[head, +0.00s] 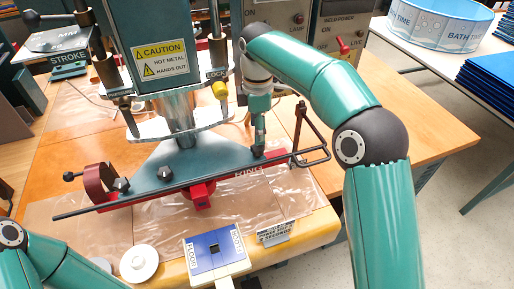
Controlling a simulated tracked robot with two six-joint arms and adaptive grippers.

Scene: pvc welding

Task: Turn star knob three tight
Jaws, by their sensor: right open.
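A teal fixture plate (200,165) lies under the press with a long dark bar along its front edge. Dark star knobs sit on it: one at the left (122,184), one in the middle (165,172), and one at the right (257,151). My right gripper (259,143) points down directly over the right star knob and hides part of it. Its fingers look narrow and small here; it is open, and I cannot tell whether they touch the knob. My left arm shows at the lower left, but its gripper is out of view.
The press (155,50) with its caution label stands behind the plate.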

